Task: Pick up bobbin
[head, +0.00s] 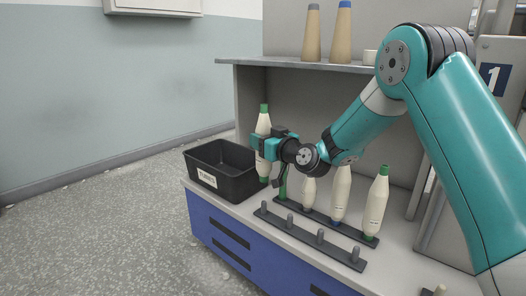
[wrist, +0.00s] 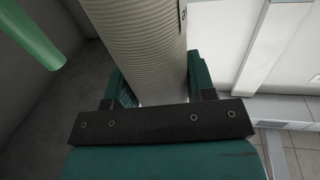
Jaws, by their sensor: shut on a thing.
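My gripper (head: 268,147) is shut on a cream bobbin (head: 263,126) with green ends. The bobbin is upright, held between the teal jaws, just right of the black bin. In the wrist view the bobbin (wrist: 140,45) fills the space between the jaws, its wound surface close to the camera; its ends are out of that view. A bare green peg or tube (head: 283,182) stands below and to the right of it. Several other cream bobbins stand on the rear rack, including one with a green top (head: 377,200) and one with a blue base (head: 340,195).
A black bin (head: 222,170) with a label stands at the left of the bench. A front rack (head: 310,238) with several bare pegs lies before the bobbins.

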